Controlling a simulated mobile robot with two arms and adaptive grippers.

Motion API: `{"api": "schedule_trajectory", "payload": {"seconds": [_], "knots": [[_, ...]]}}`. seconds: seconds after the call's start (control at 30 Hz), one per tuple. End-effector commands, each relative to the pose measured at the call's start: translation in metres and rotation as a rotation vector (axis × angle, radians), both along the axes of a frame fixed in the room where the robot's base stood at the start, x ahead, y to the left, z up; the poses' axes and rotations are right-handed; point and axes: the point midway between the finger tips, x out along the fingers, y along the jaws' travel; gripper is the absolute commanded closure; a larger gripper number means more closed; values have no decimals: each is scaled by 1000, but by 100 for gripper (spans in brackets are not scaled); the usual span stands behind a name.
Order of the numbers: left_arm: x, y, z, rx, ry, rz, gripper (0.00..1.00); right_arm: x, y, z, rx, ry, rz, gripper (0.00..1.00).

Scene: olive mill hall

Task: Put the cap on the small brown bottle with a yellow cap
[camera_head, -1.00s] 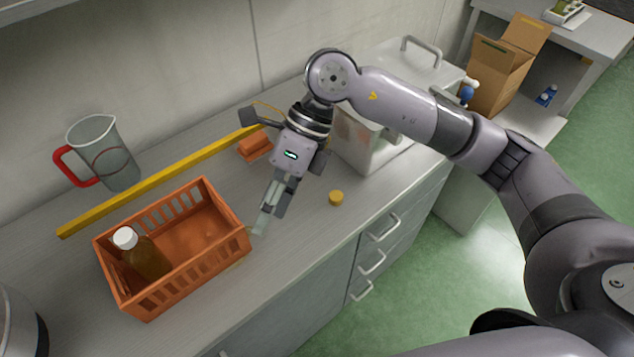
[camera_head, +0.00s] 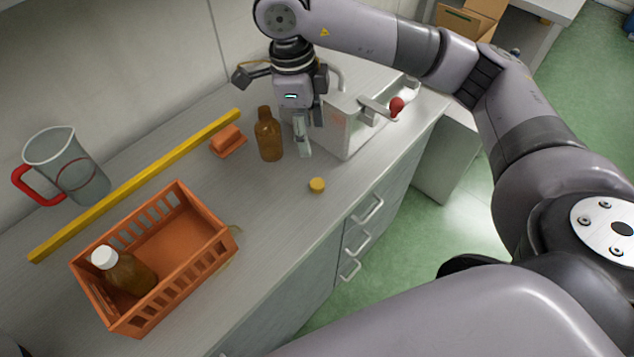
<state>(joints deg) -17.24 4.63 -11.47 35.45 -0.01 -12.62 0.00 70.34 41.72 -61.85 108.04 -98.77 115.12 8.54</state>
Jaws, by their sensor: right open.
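The small brown bottle (camera_head: 269,138) stands upright and uncapped on the counter. The yellow cap (camera_head: 317,185) lies on the counter in front of the bottle and to its right, near the front edge. My right gripper (camera_head: 303,148) is open and points down just to the right of the bottle. I cannot tell whether a finger touches the bottle. My left gripper is not in view.
An orange crate (camera_head: 215,222) at the left holds a brown bottle with a white cap (camera_head: 128,270). A yellow bar (camera_head: 140,180), an orange block (camera_head: 228,139) and a jug with a red handle (camera_head: 75,165) lie behind. A metal sink or box (camera_head: 345,130) stands right of my gripper.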

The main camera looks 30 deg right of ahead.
Motion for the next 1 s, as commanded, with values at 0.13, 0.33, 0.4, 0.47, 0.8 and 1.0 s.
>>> {"api": "schedule_trajectory", "payload": {"seconds": [0.13, 0.33, 0.4, 0.47, 0.8, 1.0], "knots": [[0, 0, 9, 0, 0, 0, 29, -4, -4, -30, -2, 7, -1, 50], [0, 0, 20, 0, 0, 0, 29, -7, -7, -72, -1, 5, -1, 50], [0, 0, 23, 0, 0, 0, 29, -8, -8, -84, -1, 4, 0, 50], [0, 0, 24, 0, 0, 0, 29, -8, -9, -92, 0, 4, 0, 50], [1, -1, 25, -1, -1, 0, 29, -8, -10, -103, 1, -1, 0, 50], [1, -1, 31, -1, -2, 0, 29, -8, -10, -108, 0, 3, -1, 50]]}}
